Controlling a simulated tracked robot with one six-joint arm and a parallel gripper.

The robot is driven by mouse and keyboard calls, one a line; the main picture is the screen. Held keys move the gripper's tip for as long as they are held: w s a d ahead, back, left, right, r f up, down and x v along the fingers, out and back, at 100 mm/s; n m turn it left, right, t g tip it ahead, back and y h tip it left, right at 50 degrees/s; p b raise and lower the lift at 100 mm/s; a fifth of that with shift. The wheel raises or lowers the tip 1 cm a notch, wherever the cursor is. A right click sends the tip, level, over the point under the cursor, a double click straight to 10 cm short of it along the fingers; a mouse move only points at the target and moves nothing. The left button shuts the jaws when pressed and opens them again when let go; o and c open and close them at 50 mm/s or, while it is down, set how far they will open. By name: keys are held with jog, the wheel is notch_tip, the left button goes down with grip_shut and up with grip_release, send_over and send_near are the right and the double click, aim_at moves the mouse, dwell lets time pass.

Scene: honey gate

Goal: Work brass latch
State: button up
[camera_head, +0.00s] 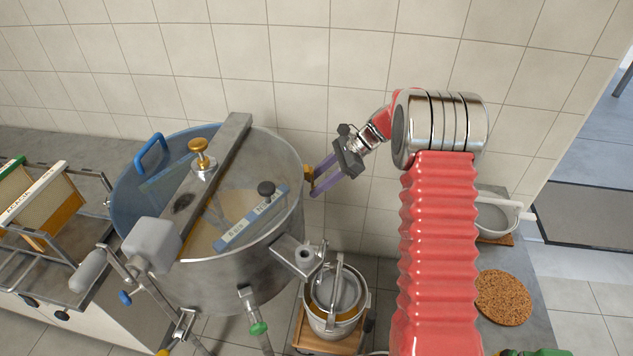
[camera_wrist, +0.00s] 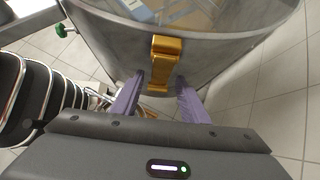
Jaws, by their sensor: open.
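The brass latch (camera_wrist: 160,62) is a small yellow metal piece on the outer wall of the steel drum. In the head view the latch (camera_head: 309,177) sits at the drum's right rim. My gripper (camera_wrist: 161,80) has two purple fingers, spread apart with the latch's lower part showing between them. In the head view my gripper (camera_head: 314,180) reaches in from the right, its fingertips close to the latch. I cannot tell whether either finger touches it. The drum (camera_head: 255,262) has a clear lid, a crossbar and a brass knob (camera_head: 200,152).
A rack with wooden frames (camera_head: 40,200) is at the left. A cork mat (camera_head: 503,297) lies on the grey surface at the right. The tiled wall (camera_head: 330,60) is close behind.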

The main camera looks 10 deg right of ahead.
grip_shut()
dwell(0.4)
